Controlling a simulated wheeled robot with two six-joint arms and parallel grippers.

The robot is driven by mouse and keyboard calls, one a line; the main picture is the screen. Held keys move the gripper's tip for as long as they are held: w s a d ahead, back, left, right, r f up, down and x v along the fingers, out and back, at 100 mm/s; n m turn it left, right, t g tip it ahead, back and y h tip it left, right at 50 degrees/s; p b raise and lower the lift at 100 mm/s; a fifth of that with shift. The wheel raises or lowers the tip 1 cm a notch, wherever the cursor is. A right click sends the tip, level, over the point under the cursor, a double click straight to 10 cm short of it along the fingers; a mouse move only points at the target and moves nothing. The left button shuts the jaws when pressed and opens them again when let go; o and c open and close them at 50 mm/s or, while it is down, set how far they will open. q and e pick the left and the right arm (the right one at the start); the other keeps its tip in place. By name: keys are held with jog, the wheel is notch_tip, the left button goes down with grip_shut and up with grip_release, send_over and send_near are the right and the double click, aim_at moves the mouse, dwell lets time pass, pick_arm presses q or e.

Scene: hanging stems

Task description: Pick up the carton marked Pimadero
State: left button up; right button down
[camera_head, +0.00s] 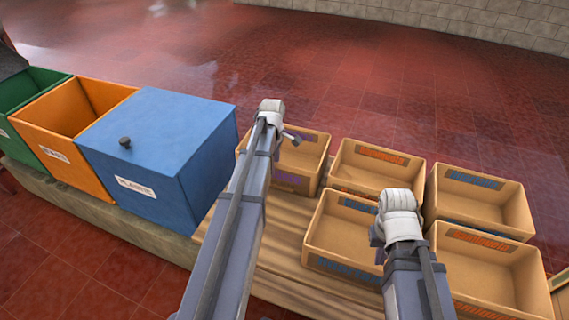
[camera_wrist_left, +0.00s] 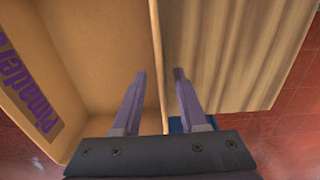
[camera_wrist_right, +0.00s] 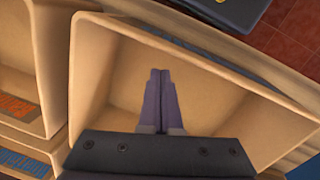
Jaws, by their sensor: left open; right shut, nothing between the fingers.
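The carton marked Pimadero (camera_head: 311,158) is an open tan box with purple labels, at the back left of the carton group. Part of it is hidden behind my left arm. In the left wrist view its inside (camera_wrist_left: 105,45) fills the left, with purple lettering cut off at the edge. My left gripper (camera_wrist_left: 159,72) is open, with one finger on each side of the carton's thin wall edge. I see gaps between wall and fingers. My right gripper (camera_wrist_right: 160,72) is shut and empty, over the inside of another tan carton (camera_wrist_right: 225,115).
Several other tan cartons with orange or blue labels, such as the back middle one (camera_head: 375,168), stand close together on the wooden table (camera_head: 272,262). Blue (camera_head: 190,125), orange (camera_head: 60,165) and green (camera_head: 22,100) bins stand to the left.

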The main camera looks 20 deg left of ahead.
pick_arm(q)
jog(key=shift+s+f+b, duration=0.1)
jog(key=shift+f+b, duration=2.55)
pick_arm(e)
jog(key=shift+f, duration=2.6)
pick_arm(q)
jog(key=shift+r, duration=0.1)
pick_arm(e)
jog(key=shift+r, duration=0.1)
pick_arm(q)
grip_shut()
